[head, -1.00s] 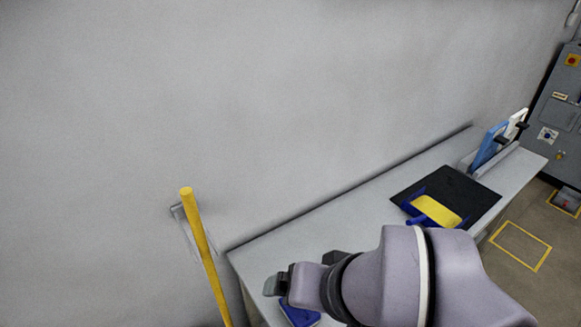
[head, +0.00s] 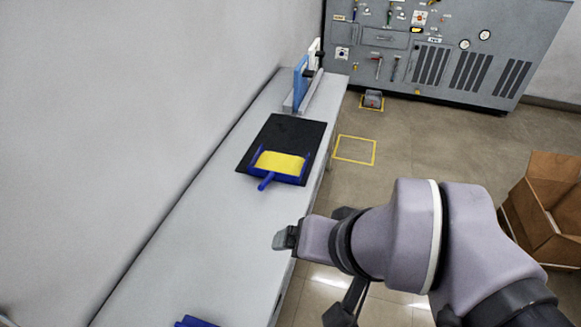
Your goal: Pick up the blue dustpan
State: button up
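The blue dustpan (head: 265,180) lies on a black mat (head: 262,132) on the long grey bench in the head view. Its short handle points toward the bench's near end. A flat yellow piece (head: 280,162) covers most of its pan; I cannot tell whether it is part of the dustpan. My gripper (head: 284,240) is at the bench's right edge, nearer to me than the dustpan and apart from it. The fingers show side-on, so I cannot tell whether they are open or shut. Nothing is seen in them.
The bench (head: 190,240) is bare between the mat and a partly cut-off blue object (head: 195,322) at the bottom. A rack (head: 312,90) with blue and white panels stands beyond the mat. A grey control cabinet (head: 440,50) is behind; a cardboard box (head: 545,205) is at right.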

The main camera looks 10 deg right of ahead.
aim_at(269, 165)
jog(key=i+l, duration=0.25)
jog(key=l, duration=0.25)
jog(key=i+l+u, duration=0.15)
jog(key=l, duration=0.35)
jog(key=i+l, duration=0.3)
jog(key=l, duration=0.25)
jog(key=i+l+u, duration=0.1)
jog(key=l, duration=0.4)
jog(key=i+l, duration=0.25)
jog(key=l, duration=0.3)
jog(key=i+l+u, duration=0.15)
jog(key=l, duration=0.4)
jog(key=i+l, duration=0.2)
jog(key=l, duration=0.35)
jog(key=i+l+u, duration=0.1)
jog(key=l, duration=0.45)
jog(key=i+u, duration=0.1)
jog(key=u, duration=1.9)
